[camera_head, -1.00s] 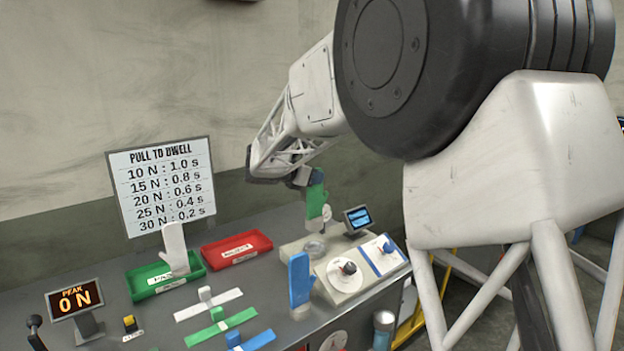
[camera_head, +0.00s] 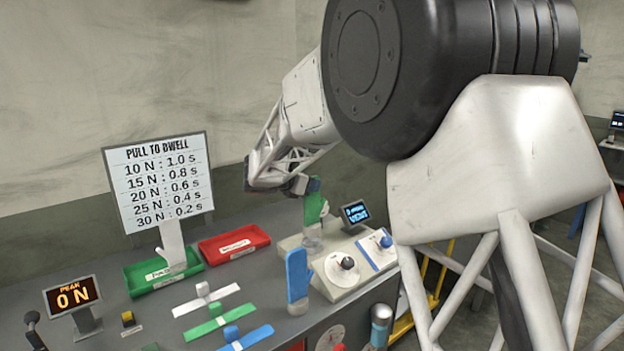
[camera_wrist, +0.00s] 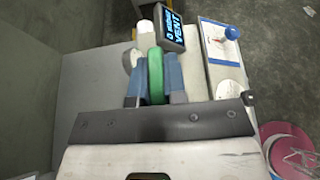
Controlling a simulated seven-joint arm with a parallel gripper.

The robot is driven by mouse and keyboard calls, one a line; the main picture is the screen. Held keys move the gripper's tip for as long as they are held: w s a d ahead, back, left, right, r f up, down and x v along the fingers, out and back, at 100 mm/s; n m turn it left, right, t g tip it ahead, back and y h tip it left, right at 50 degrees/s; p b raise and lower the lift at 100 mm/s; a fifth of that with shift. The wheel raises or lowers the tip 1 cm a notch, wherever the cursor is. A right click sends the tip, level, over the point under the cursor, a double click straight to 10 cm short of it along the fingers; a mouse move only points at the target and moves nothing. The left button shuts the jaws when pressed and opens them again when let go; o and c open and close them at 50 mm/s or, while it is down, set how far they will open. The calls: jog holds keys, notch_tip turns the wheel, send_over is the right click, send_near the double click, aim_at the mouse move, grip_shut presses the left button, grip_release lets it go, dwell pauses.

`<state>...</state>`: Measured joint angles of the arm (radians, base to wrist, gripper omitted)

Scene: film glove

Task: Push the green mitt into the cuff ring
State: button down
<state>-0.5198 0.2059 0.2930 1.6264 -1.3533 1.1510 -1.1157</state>
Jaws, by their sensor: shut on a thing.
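The green mitt (camera_head: 314,209) is upright at the back of the bench, and it also shows edge-on in the wrist view (camera_wrist: 155,75). My gripper (camera_wrist: 155,88) is shut on it, one blue-grey finger on each side. In the head view the gripper (camera_head: 313,186) holds the mitt near its top. The pale cuff ring (camera_head: 312,242) is on the grey-white console directly below the mitt. The mitt's lower end is at or just above the ring; I cannot tell how far inside it is.
A small screen (camera_head: 355,213) and a sloped panel with a black knob (camera_head: 347,263) and a blue knob (camera_head: 386,241) stand close right. A blue mitt (camera_head: 298,275) stands in front. A white mitt (camera_head: 172,243) is at the green tray (camera_head: 140,288), beside a red tray (camera_head: 215,252).

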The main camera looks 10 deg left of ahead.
aim_at(304, 197)
jog(key=shift+f, duration=2.3)
dwell(1.6)
jog(key=c, duration=1.1)
grip_release()
jog(key=shift+v, duration=3.9)
